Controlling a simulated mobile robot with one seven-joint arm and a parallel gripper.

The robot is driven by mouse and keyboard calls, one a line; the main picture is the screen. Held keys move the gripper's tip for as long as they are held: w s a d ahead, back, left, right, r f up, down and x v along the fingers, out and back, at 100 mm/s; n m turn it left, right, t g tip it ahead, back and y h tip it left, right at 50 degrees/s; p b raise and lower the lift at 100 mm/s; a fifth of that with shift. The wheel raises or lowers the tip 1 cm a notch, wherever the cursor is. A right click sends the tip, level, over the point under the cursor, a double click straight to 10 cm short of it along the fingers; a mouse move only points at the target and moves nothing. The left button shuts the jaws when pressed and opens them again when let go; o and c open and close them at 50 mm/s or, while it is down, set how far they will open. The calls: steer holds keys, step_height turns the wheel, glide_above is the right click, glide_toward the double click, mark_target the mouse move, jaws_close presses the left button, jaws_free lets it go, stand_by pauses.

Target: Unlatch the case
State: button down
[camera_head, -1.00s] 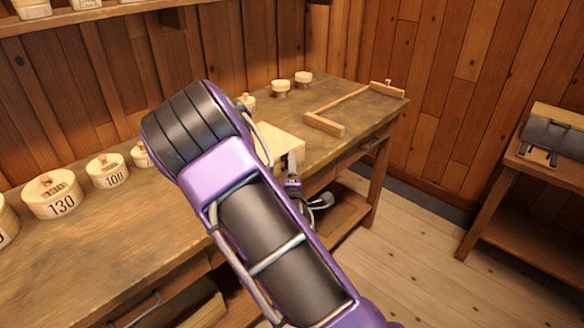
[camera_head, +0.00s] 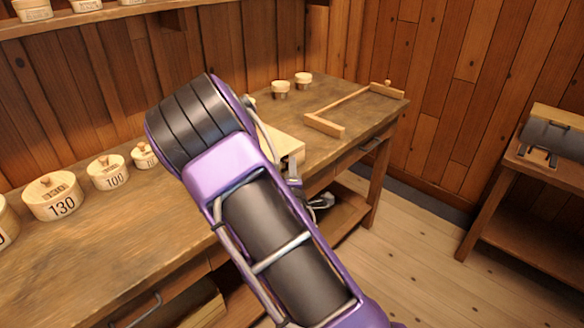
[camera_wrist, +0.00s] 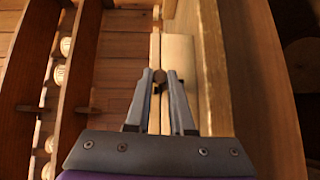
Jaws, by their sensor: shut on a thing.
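The case (camera_wrist: 182,62) is a pale wooden box; in the wrist view a narrow seam runs along it near its left edge. In the head view the case (camera_head: 287,143) stands near the bench's front edge, partly hidden behind my arm. My gripper (camera_wrist: 160,79) reaches the case in the wrist view. Its fingertips are closed on a small dark brown knob, which looks like the latch (camera_wrist: 159,75). The latch is mostly covered by the fingers, so its exact position is hard to tell. In the head view my arm hides most of the gripper.
The workbench (camera_head: 125,225) holds numbered round canisters (camera_head: 109,172) on the left. Two small jars (camera_head: 281,89) and a wooden frame-like tool (camera_head: 345,112) are at the back right. A side table (camera_head: 545,165) stands at the right, with open floor between.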

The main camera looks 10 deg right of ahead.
steer(key=shift+w+d+f+m+g+y+p, duration=0.15)
steer(key=shift+w+d+m+g+y+p, duration=0.15)
steer(key=shift+m+g+y+p, duration=0.6)
steer(key=shift+w+d+f+m+g+y+p, duration=0.15)
steer(key=shift+d+m+g+y+p, duration=0.35)
steer(key=shift+m+g, duration=0.65)
steer(key=shift+w+d+f+m+g+y+p, duration=0.1)
steer(key=shift+w+d+m+g+y+p, duration=0.2)
steer(key=shift+m+g+y+p, duration=0.7)
steer(key=shift+a+g+h, duration=0.1)
steer(key=shift+g+h, duration=0.2)
steer(key=shift+g, duration=0.05)
steer(key=c, duration=0.8)
jaws_free()
steer(key=shift+f, duration=0.1)
steer(key=shift+o, duration=0.2)
steer(key=p+v, duration=0.1)
steer(key=v, duration=1.6)
steer(key=shift+s, duration=0.15)
